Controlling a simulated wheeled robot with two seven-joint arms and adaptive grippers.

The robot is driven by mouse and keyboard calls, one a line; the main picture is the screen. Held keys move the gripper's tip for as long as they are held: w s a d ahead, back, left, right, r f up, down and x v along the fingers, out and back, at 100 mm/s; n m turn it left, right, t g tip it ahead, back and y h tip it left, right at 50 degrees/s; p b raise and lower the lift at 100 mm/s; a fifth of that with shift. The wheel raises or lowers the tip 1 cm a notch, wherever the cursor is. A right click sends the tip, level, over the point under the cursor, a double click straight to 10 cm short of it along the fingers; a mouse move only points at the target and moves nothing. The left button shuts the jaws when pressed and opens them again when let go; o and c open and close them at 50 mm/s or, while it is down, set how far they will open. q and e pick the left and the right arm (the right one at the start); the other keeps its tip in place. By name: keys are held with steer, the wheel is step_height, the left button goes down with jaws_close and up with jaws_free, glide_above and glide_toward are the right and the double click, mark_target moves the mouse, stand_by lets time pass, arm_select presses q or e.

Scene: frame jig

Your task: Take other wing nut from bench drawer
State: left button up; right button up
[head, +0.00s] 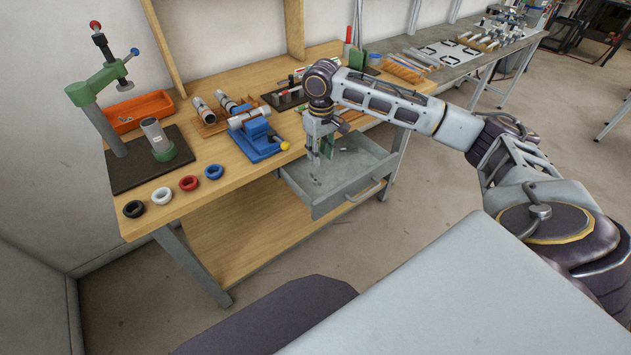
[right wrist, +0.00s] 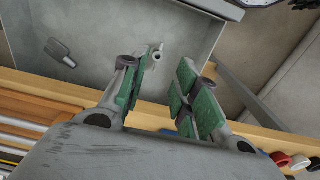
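The bench drawer (head: 337,205) is pulled out below the bench top, and its grey inside fills much of the right wrist view (right wrist: 95,20). My right gripper (head: 320,157) points down into the drawer. In the right wrist view its green-padded fingers (right wrist: 168,75) are apart, with nothing held between them. A small pale metal piece (right wrist: 158,49), likely a wing nut, lies on the drawer floor just beyond the left fingertip, partly hidden by it. A flat grey piece with a narrow stem (right wrist: 60,52) lies farther left; I cannot tell what it is. My left gripper is out of view.
A blue vise (head: 258,140) stands on the bench (head: 222,178) left of the drawer. Several coloured rings, including a red one (head: 189,183), lie along the front edge. A green press (head: 95,92) and an orange bin (head: 140,110) stand at the left.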

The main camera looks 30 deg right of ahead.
glide_above(319, 181)
step_height(319, 181, down, 5)
steer(key=shift+d+r, duration=0.15)
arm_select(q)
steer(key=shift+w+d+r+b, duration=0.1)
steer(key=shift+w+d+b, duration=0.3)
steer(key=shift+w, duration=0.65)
arm_select(e)
steer(key=shift+f, duration=0.75)
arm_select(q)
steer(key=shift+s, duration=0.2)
arm_select(e)
steer(key=shift+f, duration=0.4)
step_height(319, 181, down, 3)
steer(key=shift+w+r, duration=0.1)
steer(key=shift+w, duration=0.05)
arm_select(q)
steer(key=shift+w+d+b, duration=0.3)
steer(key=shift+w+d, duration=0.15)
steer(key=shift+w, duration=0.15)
arm_select(e)
steer(key=shift+f, duration=0.8)
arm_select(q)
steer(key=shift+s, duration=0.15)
